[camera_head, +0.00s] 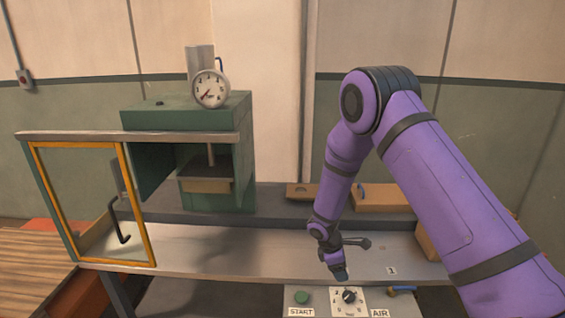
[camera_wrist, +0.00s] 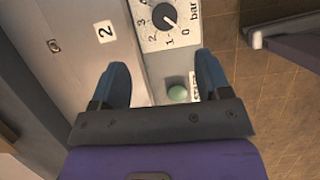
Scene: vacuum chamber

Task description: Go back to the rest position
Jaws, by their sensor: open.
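My gripper (camera_head: 340,272) is at the end of my purple arm, above the front edge of the bench, close to the control panel. In the wrist view my gripper (camera_wrist: 163,85) has its two blue fingers apart, with nothing held between them. The dial knob (camera_head: 349,295) sits just below and beyond the fingertips in the head view. It also shows in the wrist view (camera_wrist: 165,16), ahead of the fingers, on a white scale marked "bar". The green START button (camera_head: 302,297) is left of the dial. In the wrist view the button (camera_wrist: 178,93) shows between the fingers.
A green press chamber (camera_head: 190,118) with a round gauge (camera_head: 210,88) stands at the back left. Its yellow-framed door (camera_head: 124,200) is swung open. Wooden blocks (camera_head: 383,198) lie right of it. The AIR valve (camera_head: 402,291) is right of the dial. The bench middle is mostly clear.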

